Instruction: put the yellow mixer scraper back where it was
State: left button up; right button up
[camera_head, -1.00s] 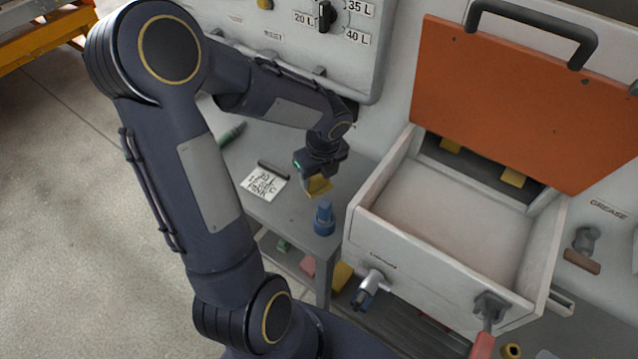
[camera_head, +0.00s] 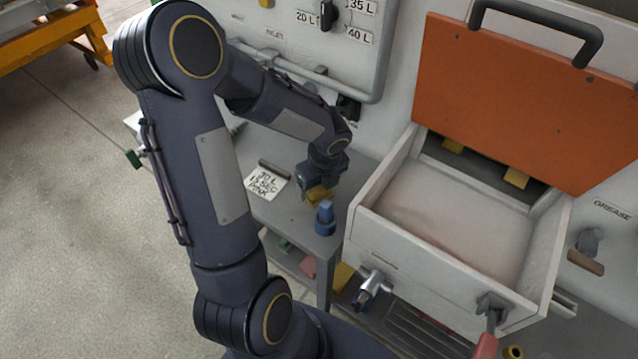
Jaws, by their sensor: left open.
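The yellow mixer scraper (camera_head: 319,195) shows as a small yellow piece at the tips of my left gripper (camera_head: 317,186), over the grey side table (camera_head: 288,215). The gripper points down and is open, with the scraper right at or between its fingers. The gripper hides part of the scraper, so I cannot tell whether the fingers touch it or whether it lies flat on the table. A blue bottle (camera_head: 325,219) stands just in front of it. My right gripper is not in view.
A handwritten note (camera_head: 265,184) and a dark marker-like bar (camera_head: 274,168) lie left of the gripper. An open white box (camera_head: 430,250) with a raised orange lid (camera_head: 520,100) stands to the right. The blue bottle is close to the gripper.

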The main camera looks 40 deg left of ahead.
pick_arm(q)
jog(key=shift+r, duration=0.5)
notch_tip(320, 180, up, 11)
jog(key=d+p, duration=0.1)
jog(key=d, duration=0.1)
jog(key=s+d+r+n+t+h, duration=0.2)
jog(key=s+d+n, duration=0.2)
jog(key=s+n, duration=0.3)
jog(key=s+d+r+n+t+h, duration=0.3)
jog(key=s+d+n, duration=0.2)
jog(key=n, duration=1.1)
jog(key=shift+s+n, duration=0.4)
jog(key=shift+s, duration=1)
